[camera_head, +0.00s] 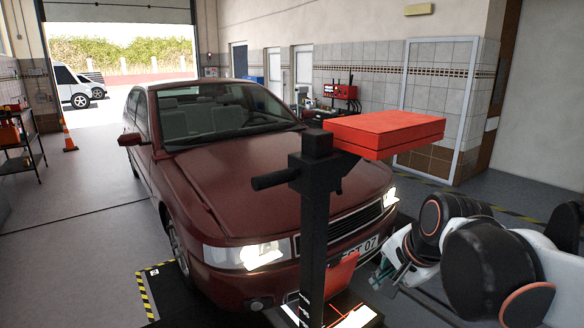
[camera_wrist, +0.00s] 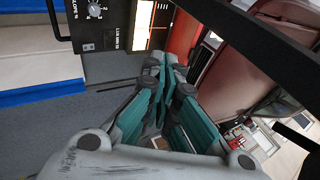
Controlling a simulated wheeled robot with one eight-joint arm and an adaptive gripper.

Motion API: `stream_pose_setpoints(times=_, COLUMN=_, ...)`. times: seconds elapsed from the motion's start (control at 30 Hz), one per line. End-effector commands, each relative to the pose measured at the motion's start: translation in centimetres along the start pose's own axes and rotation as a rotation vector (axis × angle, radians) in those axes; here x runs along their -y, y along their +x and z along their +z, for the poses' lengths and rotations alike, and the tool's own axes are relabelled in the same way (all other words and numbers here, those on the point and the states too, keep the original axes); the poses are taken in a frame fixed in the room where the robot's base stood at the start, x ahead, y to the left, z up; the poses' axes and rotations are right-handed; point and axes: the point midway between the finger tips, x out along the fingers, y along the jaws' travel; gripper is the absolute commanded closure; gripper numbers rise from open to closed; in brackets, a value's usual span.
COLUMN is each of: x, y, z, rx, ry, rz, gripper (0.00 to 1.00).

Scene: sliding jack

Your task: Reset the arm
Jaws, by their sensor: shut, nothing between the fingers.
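My arm, white and black with orange rings, reaches in from the lower right of the head view. My gripper (camera_head: 386,273) is at its end, just right of the black post of the jack (camera_head: 314,225) and in front of the car's bumper. In the wrist view my gripper (camera_wrist: 168,68) has its teal fingers drawn together with nothing held. The gripper looks apart from the post, but the exact gap cannot be told.
A dark red car (camera_head: 240,170) stands behind the jack. A red box-shaped block (camera_head: 385,132) sits at the post's top right. In the wrist view a black panel with a dial (camera_wrist: 95,12) is close by, and a black bar (camera_wrist: 255,52) crosses the upper right. Open floor (camera_head: 75,225) lies left.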

Motion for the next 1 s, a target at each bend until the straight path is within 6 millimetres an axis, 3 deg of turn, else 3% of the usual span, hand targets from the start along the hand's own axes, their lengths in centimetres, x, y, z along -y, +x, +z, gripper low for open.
stream_pose_setpoints(times=0.3, x=-8.0, y=-2.8, z=4.5, rx=-0.081, ry=-0.632, rz=0.031, gripper=1.00)
stream_pose_setpoints(times=0.5, x=-11.6, y=-3.1, z=6.0, rx=-0.115, ry=-0.927, rz=0.059, gripper=1.00)
stream_pose_setpoints(times=0.67, x=-12.7, y=-3.2, z=6.5, rx=-0.126, ry=-1.029, rz=0.071, gripper=1.00)
stream_pose_setpoints(times=1.0, x=-12.8, y=-3.2, z=6.5, rx=-0.127, ry=-1.042, rz=0.073, gripper=1.00)
